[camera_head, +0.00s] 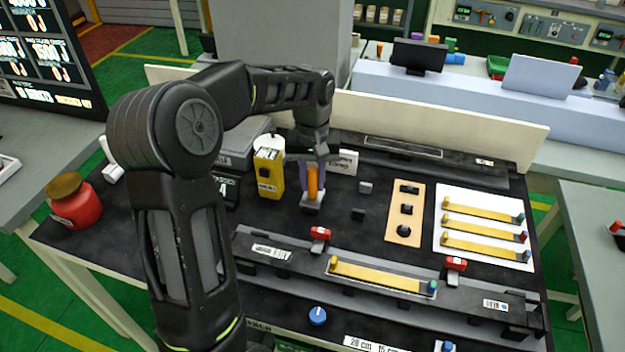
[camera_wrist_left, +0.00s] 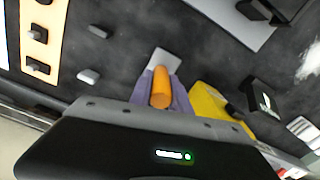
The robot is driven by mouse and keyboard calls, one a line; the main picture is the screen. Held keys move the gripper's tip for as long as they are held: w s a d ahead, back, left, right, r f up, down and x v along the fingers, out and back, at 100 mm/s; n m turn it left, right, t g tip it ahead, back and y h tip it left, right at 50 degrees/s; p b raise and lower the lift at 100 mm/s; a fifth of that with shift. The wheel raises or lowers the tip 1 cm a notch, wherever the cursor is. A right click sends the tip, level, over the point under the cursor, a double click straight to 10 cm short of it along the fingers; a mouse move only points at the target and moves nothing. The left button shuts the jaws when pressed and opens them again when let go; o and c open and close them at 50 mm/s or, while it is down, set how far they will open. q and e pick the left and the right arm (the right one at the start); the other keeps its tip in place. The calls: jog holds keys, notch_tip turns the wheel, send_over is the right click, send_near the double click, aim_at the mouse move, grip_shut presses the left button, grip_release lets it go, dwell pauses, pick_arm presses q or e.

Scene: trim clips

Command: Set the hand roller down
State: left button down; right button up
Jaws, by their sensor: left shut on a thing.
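The hand roller (camera_head: 313,182) shows as an upright orange cylinder in the head view, with purple parts beside it. My left gripper (camera_head: 315,160) points down from above and is shut on it. In the left wrist view the orange roller (camera_wrist_left: 161,88) sits between purple sides just beyond the gripper's edge. A small light grey block or plate (camera_head: 312,204) is at the lower end of the roller; it also shows in the left wrist view (camera_wrist_left: 165,60). I cannot tell whether the roller touches it. My right gripper is not in view.
A yellow container (camera_head: 268,175) stands close left of the roller. Small grey blocks (camera_head: 365,187) lie to its right, then a tan board (camera_head: 404,212) and a white tray with yellow strips (camera_head: 438,228). A rail fixture (camera_head: 262,252) with red clamps (camera_head: 320,233) runs along the front.

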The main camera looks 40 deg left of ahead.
pick_arm(q)
jog(key=shift+s+d+f, duration=0.1)
jog(key=shift+s+f, duration=0.1)
jog(key=shift+f, duration=0.4)
jog(key=c, duration=1.6)
grip_release()
jog(key=shift+f, duration=0.1)
jog(key=shift+o, duration=0.6)
jog(key=shift+w, duration=0.1)
jog(key=shift+o, duration=1.2)
jog(key=shift+r, duration=0.25)
